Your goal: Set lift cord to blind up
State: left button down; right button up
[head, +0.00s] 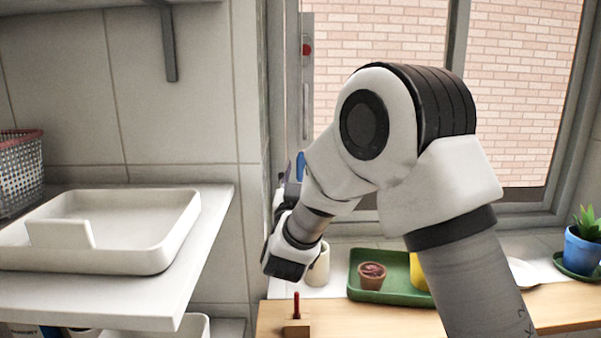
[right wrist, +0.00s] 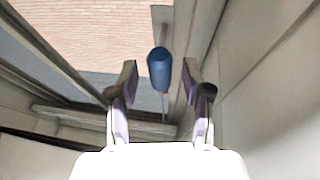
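A blue cord handle (head: 301,166) hangs at the left side of the window, low by the frame. In the right wrist view the blue handle (right wrist: 159,69) shows between the two fingertips, with a thin cord below it in the picture. My right gripper (right wrist: 159,88) is open, one finger on each side of the handle, with visible gaps. In the head view my right gripper (head: 291,169) is beside the handle, partly hidden by my own wrist. The blind itself is not clearly visible. My left gripper is out of view.
A narrow upright plate with a red mark (head: 307,49) is at the window's left edge. Below are a cream cup (head: 318,268), a green tray (head: 393,290) with a small pot, and a wooden block with a red peg (head: 297,322). A white basin (head: 150,255) is left.

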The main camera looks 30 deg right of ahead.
jog(key=v, duration=1.2)
